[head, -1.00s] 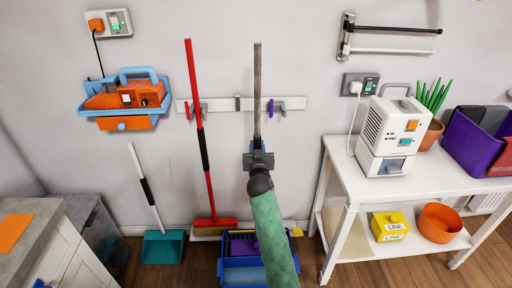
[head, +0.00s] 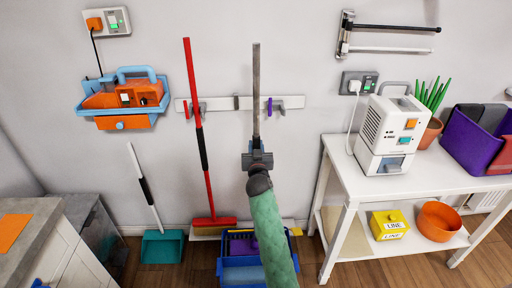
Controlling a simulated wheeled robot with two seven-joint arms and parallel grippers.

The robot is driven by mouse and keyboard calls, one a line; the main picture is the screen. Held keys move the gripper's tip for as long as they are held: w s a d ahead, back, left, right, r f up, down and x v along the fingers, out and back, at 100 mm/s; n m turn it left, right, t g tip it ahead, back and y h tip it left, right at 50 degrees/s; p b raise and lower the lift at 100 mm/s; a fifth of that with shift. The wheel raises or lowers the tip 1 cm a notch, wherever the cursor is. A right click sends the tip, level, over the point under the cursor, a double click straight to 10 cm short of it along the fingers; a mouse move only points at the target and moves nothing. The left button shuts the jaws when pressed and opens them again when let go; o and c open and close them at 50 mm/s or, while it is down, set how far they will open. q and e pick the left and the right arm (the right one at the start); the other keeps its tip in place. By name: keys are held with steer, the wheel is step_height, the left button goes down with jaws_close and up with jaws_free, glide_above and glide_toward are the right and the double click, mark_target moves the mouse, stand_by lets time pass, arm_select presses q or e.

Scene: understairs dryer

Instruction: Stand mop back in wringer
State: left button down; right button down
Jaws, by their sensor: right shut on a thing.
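My right gripper (head: 257,160) is shut on the grey handle of the mop (head: 256,95). The handle stands about upright above the gripper, in front of the wall rail. My green-sleeved right arm hides the lower part of the mop, so I cannot see its head or whether it sits in the wringer. The blue bucket with the wringer (head: 236,270) stands on the floor below, partly behind my arm. A purple part shows inside it. My left gripper is not in view.
A red broom (head: 204,160) leans at the wall rail (head: 222,103), left of the mop. A teal dustpan (head: 162,246) stands further left. A white table (head: 335,150) with an appliance (head: 390,135) is on the right. A grey-topped cabinet (head: 40,215) is at left.

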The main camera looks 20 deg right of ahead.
stand_by(0.3)
steer(key=shift+c, duration=1.4)
jaws_free()
steer(key=shift+s, duration=0.1)
